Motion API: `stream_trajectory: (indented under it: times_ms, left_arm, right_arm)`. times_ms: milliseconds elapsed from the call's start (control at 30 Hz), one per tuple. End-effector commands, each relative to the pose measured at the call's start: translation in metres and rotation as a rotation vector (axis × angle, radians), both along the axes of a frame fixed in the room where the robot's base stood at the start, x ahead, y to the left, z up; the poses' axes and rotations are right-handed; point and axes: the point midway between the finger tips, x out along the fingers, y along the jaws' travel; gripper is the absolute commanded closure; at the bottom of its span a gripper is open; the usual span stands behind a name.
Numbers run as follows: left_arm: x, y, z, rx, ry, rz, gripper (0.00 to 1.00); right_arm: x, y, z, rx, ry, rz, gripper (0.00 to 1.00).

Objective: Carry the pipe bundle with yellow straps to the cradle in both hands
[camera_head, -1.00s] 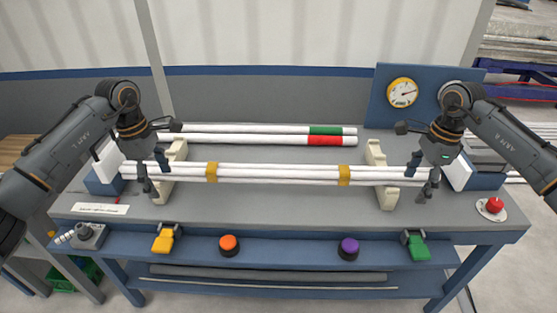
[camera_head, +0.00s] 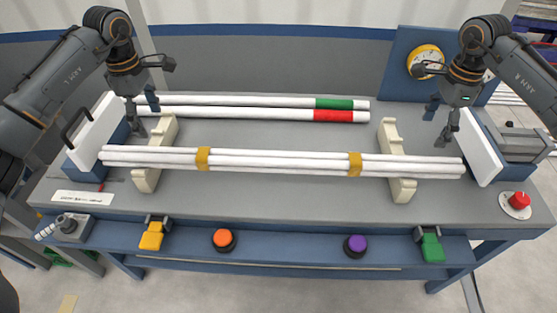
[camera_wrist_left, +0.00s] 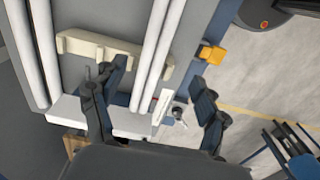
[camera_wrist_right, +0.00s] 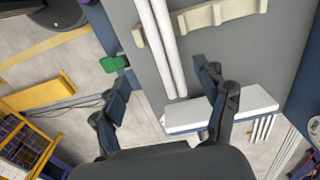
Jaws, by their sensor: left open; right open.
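The bundle of white pipes (camera_head: 280,160) with two yellow straps (camera_head: 203,158) lies level across the bench. It rests on the left cream notched cradle support (camera_head: 147,178) and the right one (camera_head: 403,188), over their front parts. My left gripper (camera_head: 144,112) is open and empty, raised behind the bundle's left end. My right gripper (camera_head: 440,125) is open and empty, raised above and behind the right end. In the left wrist view the bundle (camera_wrist_left: 160,45) passes beyond the open fingers. In the right wrist view the bundle (camera_wrist_right: 164,45) also lies clear of the fingers.
Two white pipes with green (camera_head: 334,104) and red (camera_head: 334,116) bands lie behind the bundle. White angled panels stand at the left (camera_head: 97,132) and right (camera_head: 482,150). A gauge (camera_head: 425,60) is at the back right. Buttons and clamps line the front ledge.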

Motion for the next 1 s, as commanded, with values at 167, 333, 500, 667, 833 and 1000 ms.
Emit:
stream_trajectory:
  times_ms: [167, 333, 500, 667, 833, 1000]
  left_arm:
    - [-0.001, 0.0, -0.022, 0.001, 0.004, 0.0, 0.26]
    - [-0.001, 0.0, -0.055, 0.0, 0.006, 0.001, 0.26]
    - [-0.001, 0.0, -0.088, 0.0, 0.005, 0.0, 0.26]
    - [0.0, -0.001, -0.114, -0.001, 0.003, 0.001, 0.26]
    - [0.0, 0.0, -0.131, -0.001, 0.002, 0.001, 0.26]
    - [0.0, 0.0, -0.136, 0.0, 0.001, 0.0, 0.26]
  right_arm:
    - [-0.001, 0.0, -0.022, -0.001, 0.005, 0.0, 0.26]
    - [-0.001, 0.0, -0.054, -0.001, 0.005, 0.0, 0.26]
    - [-0.001, 0.0, -0.088, -0.001, 0.005, 0.0, 0.26]
    - [0.0, 0.0, -0.114, 0.0, 0.004, 0.0, 0.26]
    - [0.0, 0.0, -0.131, -0.001, 0.002, 0.0, 0.26]
    - [0.0, 0.0, -0.137, 0.0, 0.001, 0.0, 0.26]
